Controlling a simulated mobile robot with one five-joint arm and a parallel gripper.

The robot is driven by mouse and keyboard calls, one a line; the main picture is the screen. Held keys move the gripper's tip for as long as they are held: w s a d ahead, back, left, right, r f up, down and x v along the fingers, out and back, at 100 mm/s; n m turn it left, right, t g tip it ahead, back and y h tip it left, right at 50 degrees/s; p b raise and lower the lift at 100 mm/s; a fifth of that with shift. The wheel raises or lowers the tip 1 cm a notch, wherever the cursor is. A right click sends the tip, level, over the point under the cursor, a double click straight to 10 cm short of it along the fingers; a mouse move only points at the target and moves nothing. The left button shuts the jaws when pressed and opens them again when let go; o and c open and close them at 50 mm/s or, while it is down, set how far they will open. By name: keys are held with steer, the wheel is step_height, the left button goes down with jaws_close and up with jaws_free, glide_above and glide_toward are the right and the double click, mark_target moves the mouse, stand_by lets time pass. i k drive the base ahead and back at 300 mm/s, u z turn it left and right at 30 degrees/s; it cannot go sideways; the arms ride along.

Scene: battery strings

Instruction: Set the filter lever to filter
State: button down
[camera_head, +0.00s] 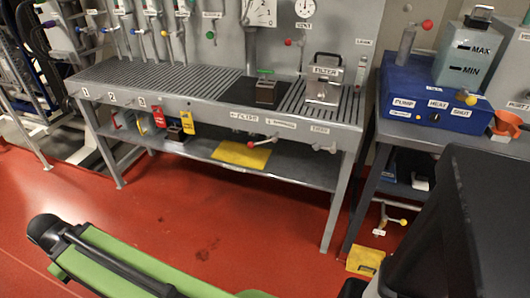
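The front edge of the grey bench (185,112) carries a label reading FILTER (245,117) with an arrow, and a second label (281,124) to its right that is too small to read. Just below them is a small lever (263,141), with what looks like a red knob at its left end. Its exact setting is hard to tell. A metal box marked FILTER (325,79) stands on the bench's right part. My gripper cannot be made out; my green and black arm parts show at the lower left, away from the bench.
A blue unit (425,95) with a MAX/MIN tank (468,55) stands on the right-hand table. A yellow pad (242,155) lies on the bench's lower shelf. A yellow object (365,261) is on the red floor. The floor (215,215) before the bench is largely clear.

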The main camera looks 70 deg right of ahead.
mark_target(251, 145)
steer(key=z, duration=1.4)
steer(key=k, duration=0.9)
steer(key=u, duration=0.4)
steer(key=i, duration=1)
steer(key=u, duration=0.05)
